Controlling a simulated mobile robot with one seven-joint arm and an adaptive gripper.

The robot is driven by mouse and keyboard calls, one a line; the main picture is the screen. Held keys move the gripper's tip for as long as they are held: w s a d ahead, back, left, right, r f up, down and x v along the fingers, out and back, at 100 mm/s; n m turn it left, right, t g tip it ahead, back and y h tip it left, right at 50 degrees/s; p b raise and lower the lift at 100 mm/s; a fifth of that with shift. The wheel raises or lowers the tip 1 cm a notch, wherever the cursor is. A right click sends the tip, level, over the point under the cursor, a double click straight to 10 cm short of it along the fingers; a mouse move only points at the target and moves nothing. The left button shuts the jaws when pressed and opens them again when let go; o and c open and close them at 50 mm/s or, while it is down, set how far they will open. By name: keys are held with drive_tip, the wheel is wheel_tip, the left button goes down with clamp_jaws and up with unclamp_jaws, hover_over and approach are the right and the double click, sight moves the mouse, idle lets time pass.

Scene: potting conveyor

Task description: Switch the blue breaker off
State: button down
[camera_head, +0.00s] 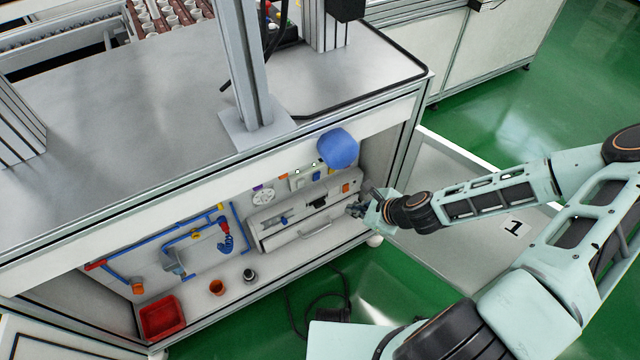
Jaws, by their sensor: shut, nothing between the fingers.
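My gripper (356,210) is shut and empty. It is in front of the right end of a light grey panel box (305,212) inside the bench's open front; I cannot tell whether it touches the box. A small blue part (284,220) shows on the left of the box face, and a dark part (317,203) and a small orange part (346,188) sit farther right. Which of these is the blue breaker, and its lever position, is too small to tell. My gripper may hide a bit of the box's right end.
A rounded blue object (337,148) is at the bench edge above the box. Blue pipes (190,235), a red bin (162,317), an orange cup (217,287) and a dark cup (249,275) are to the left. A black cable (335,310) lies on the green floor.

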drive_tip(key=w+a+f+m+t+b, duration=0.1)
drive_tip(key=w+a+m+t+b, duration=0.1)
drive_tip(key=w+m, duration=0.3)
drive_tip(key=shift+a+f+m+t+b, duration=0.2)
drive_tip(key=shift+a+m+t+b, duration=0.4)
drive_tip(key=shift+m, duration=0.8)
drive_tip(key=shift+w+d, duration=0.1)
drive_tip(key=shift+d, duration=0.05)
drive_tip(key=b, duration=0.4)
approach(318, 177)
drive_tip(key=shift+x, duration=2.8)
